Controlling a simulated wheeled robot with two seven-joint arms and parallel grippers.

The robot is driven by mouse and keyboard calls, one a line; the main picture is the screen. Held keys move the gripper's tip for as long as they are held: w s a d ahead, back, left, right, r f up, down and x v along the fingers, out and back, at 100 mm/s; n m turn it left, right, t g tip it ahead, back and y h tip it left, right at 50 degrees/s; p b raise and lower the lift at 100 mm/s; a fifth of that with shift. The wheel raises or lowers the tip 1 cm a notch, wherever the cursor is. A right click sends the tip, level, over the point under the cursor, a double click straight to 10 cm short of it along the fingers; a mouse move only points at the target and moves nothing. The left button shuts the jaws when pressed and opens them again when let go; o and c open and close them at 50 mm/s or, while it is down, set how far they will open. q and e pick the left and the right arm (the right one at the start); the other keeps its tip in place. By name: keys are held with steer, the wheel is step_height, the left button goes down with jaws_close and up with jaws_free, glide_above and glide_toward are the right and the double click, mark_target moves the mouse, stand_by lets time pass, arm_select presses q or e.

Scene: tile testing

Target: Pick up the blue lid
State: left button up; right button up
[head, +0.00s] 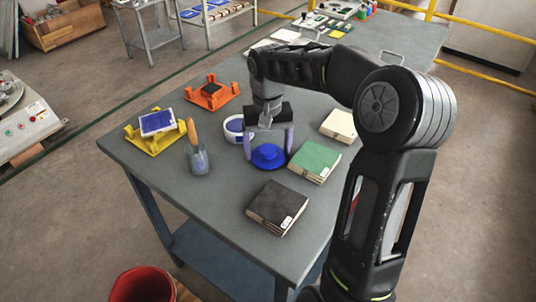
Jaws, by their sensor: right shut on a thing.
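The blue lid (268,158) is round with a raised knob and is near the middle of the grey table. My right gripper (268,150) reaches down over it, one finger on each side, and is shut on it. I cannot tell whether the lid touches the table or is slightly above it. A white round tub (230,135) with blue inside stands just behind and left of the lid, partly hidden by my gripper. My left gripper is not in view.
Green (315,160), dark (277,207) and cream (339,125) tile stacks stand right and in front. A wooden-handled trowel (196,150), yellow stand (152,142) and orange stand (210,95) are on the left. A red bucket (143,284) is on the floor.

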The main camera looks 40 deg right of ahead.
mark_target(267, 147)
steer(key=c, duration=0.6)
steer(key=shift+c, duration=0.2)
step_height(267, 147, up, 7)
steer(key=shift+r, duration=0.1)
step_height(267, 147, up, 3)
steer(key=shift+f+p, duration=0.1)
steer(key=shift+p, duration=0.85)
steer(key=shift+s+a, duration=0.1)
